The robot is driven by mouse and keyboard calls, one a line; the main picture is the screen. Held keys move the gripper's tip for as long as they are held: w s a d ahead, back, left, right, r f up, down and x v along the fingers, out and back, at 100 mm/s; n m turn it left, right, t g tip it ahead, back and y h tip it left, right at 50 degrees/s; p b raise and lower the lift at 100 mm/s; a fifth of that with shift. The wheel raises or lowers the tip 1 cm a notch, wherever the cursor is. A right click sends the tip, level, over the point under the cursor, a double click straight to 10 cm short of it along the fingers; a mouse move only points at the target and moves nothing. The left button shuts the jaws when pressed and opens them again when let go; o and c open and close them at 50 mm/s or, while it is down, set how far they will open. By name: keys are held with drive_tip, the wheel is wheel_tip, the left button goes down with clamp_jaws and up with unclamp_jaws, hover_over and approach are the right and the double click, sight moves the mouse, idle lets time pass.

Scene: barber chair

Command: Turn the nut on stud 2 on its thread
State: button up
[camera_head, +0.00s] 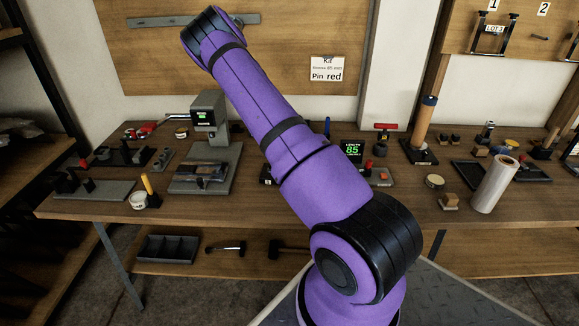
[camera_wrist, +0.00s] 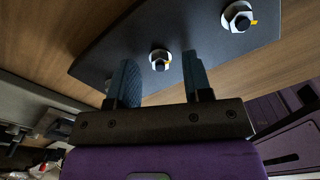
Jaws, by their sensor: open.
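In the wrist view a dark plate (camera_wrist: 200,35) lies against a wooden surface and carries a row of studs with nuts. The middle nut (camera_wrist: 160,60) is silver with a dark stud end and a small yellow mark. It shows between the two blue fingers of my gripper (camera_wrist: 160,65), which stand apart with a gap on each side of it. Another nut (camera_wrist: 239,17) with a yellow mark sits at the upper right. A further stud seems partly hidden behind the left finger. No stud numbers are legible. In the head view my gripper is out of sight beyond my purple arm.
The head view shows a crowded wooden workbench (camera_head: 300,208) with a grey press (camera_head: 210,122) at left, a display reading 85 (camera_head: 352,148), an orange-brown cylinder (camera_head: 424,121) and a pale roll (camera_head: 494,184) at right. My arm crosses the middle and hides part of the bench.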

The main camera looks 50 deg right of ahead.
wheel_tip(320, 180, up, 11)
idle(0.5)
drive_tip(key=shift+f, duration=0.1)
idle(0.4)
drive_tip(key=s+a+r+n+t+y, duration=0.1)
drive_tip(key=s+a+r+n+y, duration=0.15)
drive_tip(key=a+r+n, duration=1)
drive_tip(key=s+a+r+n+t+y, duration=0.1)
drive_tip(key=s+a+r+n+y, duration=0.15)
drive_tip(key=a+r+n, duration=0.95)
drive_tip(key=s+a+r+n+t+h, duration=0.1)
drive_tip(key=s+a+r+n, duration=0.2)
drive_tip(key=s+n, duration=0.4)
drive_tip(key=s+a+r+n+t+h, duration=0.1)
drive_tip(key=s+a+r+n+h, duration=0.1)
drive_tip(key=s+n, duration=0.4)
drive_tip(key=s+a+r+n+t+h, duration=0.1)
drive_tip(key=s+a+r+n, duration=0.4)
drive_tip(key=n, duration=0.9)
drive_tip(key=s+h, duration=0.1)
drive_tip(key=s, duration=0.1)
drive_tip(key=shift+s+a, duration=0.25)
drive_tip(key=shift+s, duration=0.1)
